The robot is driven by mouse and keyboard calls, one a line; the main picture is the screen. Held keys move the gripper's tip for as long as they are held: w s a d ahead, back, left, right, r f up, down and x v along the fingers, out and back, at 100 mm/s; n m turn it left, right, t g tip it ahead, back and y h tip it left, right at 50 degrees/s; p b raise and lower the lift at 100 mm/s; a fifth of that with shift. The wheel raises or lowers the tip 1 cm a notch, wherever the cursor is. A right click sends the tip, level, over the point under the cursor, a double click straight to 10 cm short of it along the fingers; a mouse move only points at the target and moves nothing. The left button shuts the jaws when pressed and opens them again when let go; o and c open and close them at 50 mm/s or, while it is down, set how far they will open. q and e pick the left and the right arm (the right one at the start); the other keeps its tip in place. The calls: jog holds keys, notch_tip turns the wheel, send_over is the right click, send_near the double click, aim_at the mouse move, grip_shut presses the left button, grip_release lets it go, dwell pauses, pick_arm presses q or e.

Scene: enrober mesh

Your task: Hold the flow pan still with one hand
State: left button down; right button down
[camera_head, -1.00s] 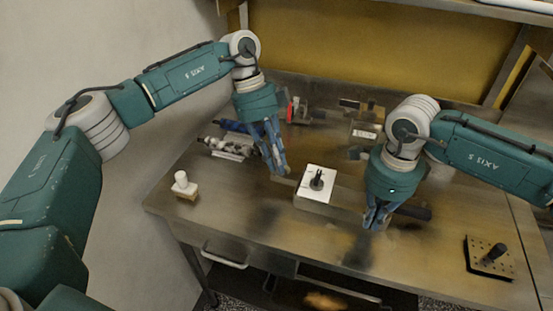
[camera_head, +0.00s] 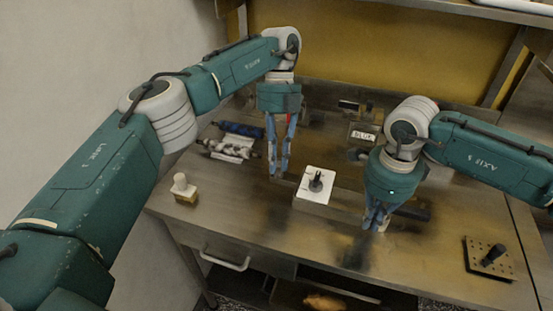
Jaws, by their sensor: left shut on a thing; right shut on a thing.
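The flow pan seems to be the long low metal piece (camera_head: 346,212) on the steel bench, running from below my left gripper to my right gripper. My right gripper (camera_head: 376,224) points down, shut at the pan's right end. The fingers hide the exact contact at both ends.
A white-topped block (camera_head: 183,188) stands at the bench's left edge. Blue (camera_head: 238,130) and white (camera_head: 232,149) rollers lie at the back left. A perforated plate with a black knob (camera_head: 490,259) lies at the front right. A dark bar (camera_head: 412,211) lies beside my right gripper. The front middle is clear.

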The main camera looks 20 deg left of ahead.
aim_at(278, 162)
pick_arm(q)
jog(key=shift+d+m+y, duration=0.1)
jog(key=shift+m+y, duration=0.5)
jog(key=shift+m, duration=0.9)
jog(key=shift+w, duration=0.1)
jog(key=c, duration=1.7)
grip_release()
jog(key=shift+o, duration=0.2)
jog(key=shift+r, duration=0.1)
notch_tip(278, 162, up, 10)
